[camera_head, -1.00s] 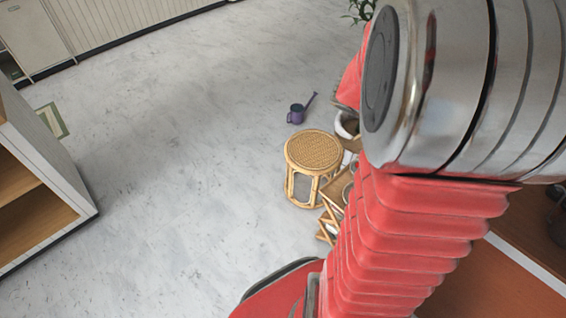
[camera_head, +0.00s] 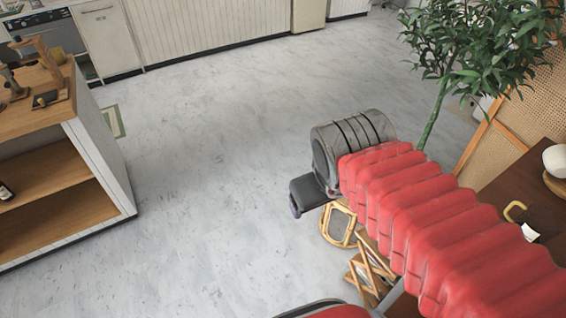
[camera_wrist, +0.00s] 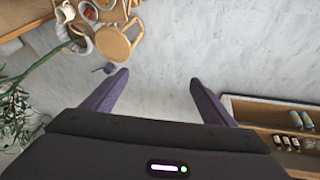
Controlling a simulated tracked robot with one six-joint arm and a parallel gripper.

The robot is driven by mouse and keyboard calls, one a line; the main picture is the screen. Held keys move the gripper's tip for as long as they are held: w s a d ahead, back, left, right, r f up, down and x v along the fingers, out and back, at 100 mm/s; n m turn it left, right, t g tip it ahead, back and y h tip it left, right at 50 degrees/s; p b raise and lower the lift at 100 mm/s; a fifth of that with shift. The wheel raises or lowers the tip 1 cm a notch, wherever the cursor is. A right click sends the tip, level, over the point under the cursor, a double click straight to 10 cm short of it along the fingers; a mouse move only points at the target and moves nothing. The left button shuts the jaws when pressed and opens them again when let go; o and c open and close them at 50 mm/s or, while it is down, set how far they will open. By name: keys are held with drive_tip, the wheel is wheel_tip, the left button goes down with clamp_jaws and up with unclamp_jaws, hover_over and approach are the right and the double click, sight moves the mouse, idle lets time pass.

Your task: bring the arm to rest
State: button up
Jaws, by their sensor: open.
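My gripper (camera_wrist: 159,78) is open and empty in the wrist view. Its two purple fingers are spread wide over bare grey floor.
A leafy plant (camera_head: 470,50) stands behind my arm at the right. A wooden folding stand (camera_head: 366,274) is below the arm. A brown table (camera_head: 520,200) is at the right edge. An open shelf cart (camera_head: 100,165) stands at the left. The floor between is clear.

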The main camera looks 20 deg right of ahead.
drive_tip(key=shift+m+t+y, duration=0.4)
drive_tip(key=shift+t+y, duration=0.1)
drive_tip(key=shift+y, duration=0.3)
drive_tip(key=a, duration=0.2)
drive_tip(key=a+r, duration=0.1)
drive_tip(key=a, duration=0.1)
drive_tip(key=shift+s+a+r, duration=0.15)
drive_tip(key=shift+a+r, duration=0.05)
drive_tip(key=shift+a, duration=0.2)
